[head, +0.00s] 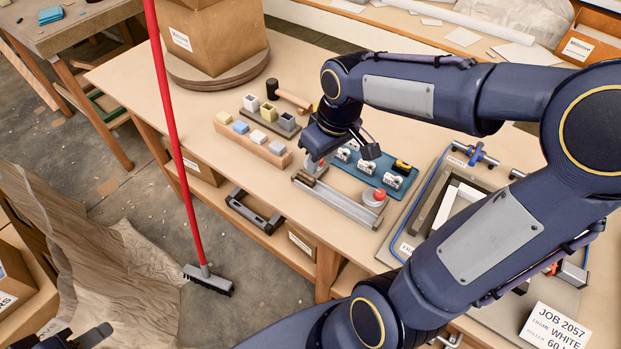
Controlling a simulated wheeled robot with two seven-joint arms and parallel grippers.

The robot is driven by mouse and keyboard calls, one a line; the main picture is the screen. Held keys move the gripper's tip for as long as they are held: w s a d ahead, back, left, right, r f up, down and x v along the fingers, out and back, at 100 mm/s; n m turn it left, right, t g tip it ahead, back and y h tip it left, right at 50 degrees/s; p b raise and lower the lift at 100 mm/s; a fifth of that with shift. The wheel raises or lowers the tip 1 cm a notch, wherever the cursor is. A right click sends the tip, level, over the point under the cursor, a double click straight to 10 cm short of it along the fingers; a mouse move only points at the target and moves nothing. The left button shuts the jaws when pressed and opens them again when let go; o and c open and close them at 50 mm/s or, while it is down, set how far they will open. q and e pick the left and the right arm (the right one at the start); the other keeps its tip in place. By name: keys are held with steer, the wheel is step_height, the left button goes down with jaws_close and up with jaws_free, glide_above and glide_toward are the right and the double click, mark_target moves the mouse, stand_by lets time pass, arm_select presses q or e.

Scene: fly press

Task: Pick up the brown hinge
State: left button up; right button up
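My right gripper (346,148) hangs low over the workbench, at the left end of a blue tray (352,179). Its dark fingers look spread apart, with nothing clearly held between them. Several small silver-white hinge-like parts (366,167) stand on the tray, with a black and yellow piece (401,166) at its far right. I cannot pick out a brown hinge; it may be hidden behind the gripper. My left gripper (92,338) is only partly visible at the bottom left edge, away from the bench.
A metal rail fixture (338,203) with a red knob lies in front of the tray. A wooden block row (252,139), a mallet (291,101) and a cardboard box (212,35) stand to the left. A blue-edged frame (432,195) lies right. A red-handled broom (172,125) leans in front.

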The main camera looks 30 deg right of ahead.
mark_target(306, 175)
steer(key=w+f, duration=0.2)
steer(key=w+d+f+n+g, duration=0.1)
steer(key=w+f, duration=0.1)
steer(key=w, duration=0.1)
steer(key=w+d+f+n, duration=0.1)
steer(key=w+f, duration=0.2)
steer(key=shift+f+g+h, duration=0.1)
steer(key=shift+g+h, duration=0.3)
steer(key=f, duration=0.5)
steer(key=w+f, duration=0.1)
steer(key=f, duration=0.2)
steer(key=shift+w+a+f, duration=0.1)
steer(key=shift+a, duration=0.1)
jaws_close()
